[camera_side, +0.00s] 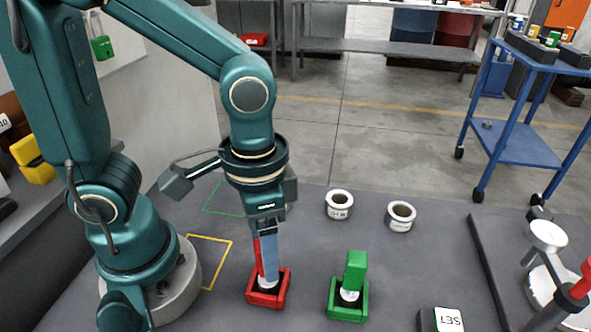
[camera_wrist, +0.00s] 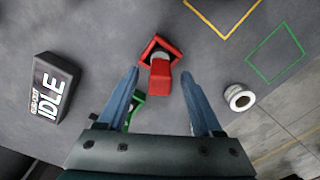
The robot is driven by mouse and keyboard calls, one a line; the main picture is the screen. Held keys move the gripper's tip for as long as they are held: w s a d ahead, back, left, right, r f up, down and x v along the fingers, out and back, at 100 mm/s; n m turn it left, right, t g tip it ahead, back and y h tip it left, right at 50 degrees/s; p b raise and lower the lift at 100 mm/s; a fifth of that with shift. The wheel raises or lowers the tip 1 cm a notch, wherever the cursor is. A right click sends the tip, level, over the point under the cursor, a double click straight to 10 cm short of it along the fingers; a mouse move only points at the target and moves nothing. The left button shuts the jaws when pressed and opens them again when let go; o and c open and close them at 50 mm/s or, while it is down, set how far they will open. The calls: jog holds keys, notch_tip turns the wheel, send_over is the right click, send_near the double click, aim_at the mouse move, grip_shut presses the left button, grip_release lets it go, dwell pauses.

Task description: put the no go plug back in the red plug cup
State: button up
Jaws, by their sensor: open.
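The no go plug, with a red handle (camera_side: 257,249), stands upright in the red plug cup (camera_side: 284,288) in the side view. In the wrist view the red handle (camera_wrist: 160,80) points toward the camera, with a pale collar at its base and the red cup (camera_wrist: 174,48) around it. My gripper (camera_side: 268,278) is open, its blue fingers pointing down at the cup and partly hiding the handle. In the wrist view the fingertips (camera_wrist: 160,72) lie on either side of the handle, with visible gaps. The plug's lower end is hidden inside the cup.
A green plug (camera_side: 355,270) stands in a green cup (camera_side: 348,312) to the right. Two white ring pieces (camera_side: 339,204) (camera_side: 401,215) stand behind. A dark block reading IDLE (camera_wrist: 52,93) shows in the wrist view. Yellow and green outlined areas (camera_side: 225,262) (camera_side: 224,198) are empty.

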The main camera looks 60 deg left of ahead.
jog(key=shift+r, duration=1.7)
